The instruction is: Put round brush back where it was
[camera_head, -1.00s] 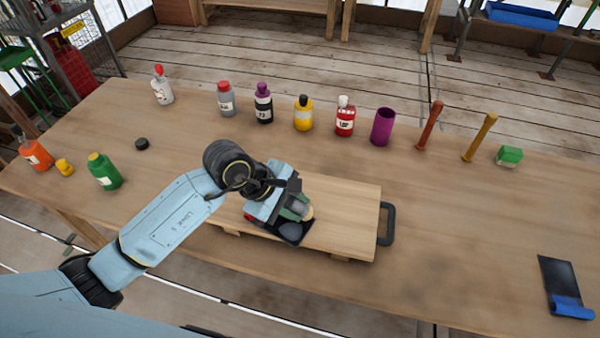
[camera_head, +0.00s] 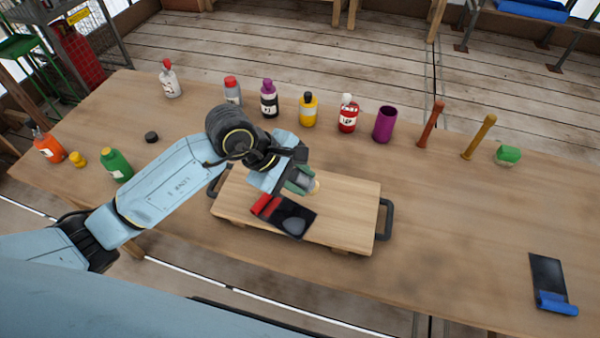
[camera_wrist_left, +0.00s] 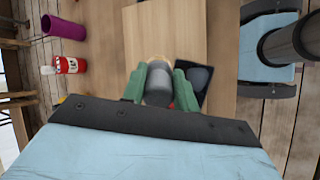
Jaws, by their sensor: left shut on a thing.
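My left gripper (camera_head: 303,182) is over the wooden board, its green fingers shut on a grey cylinder with a tan end, which looks like the round brush (camera_head: 314,187). In the left wrist view the brush (camera_wrist_left: 158,82) sits between the fingers (camera_wrist_left: 160,88), its tan rim pointing away from the wrist. A black pad with a red rolled end (camera_head: 290,216) lies on the board just in front of the gripper, with a grey round patch on it. I cannot tell how high the brush is above the board. My right gripper is not in view.
The board (camera_head: 345,205) has dark side handles. Several bottles, a purple cup (camera_head: 384,124), a red stick (camera_head: 430,124), an orange stick (camera_head: 478,137) and a green block (camera_head: 507,155) stand behind it. A black pad with a blue end (camera_head: 550,285) lies right. Table between is clear.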

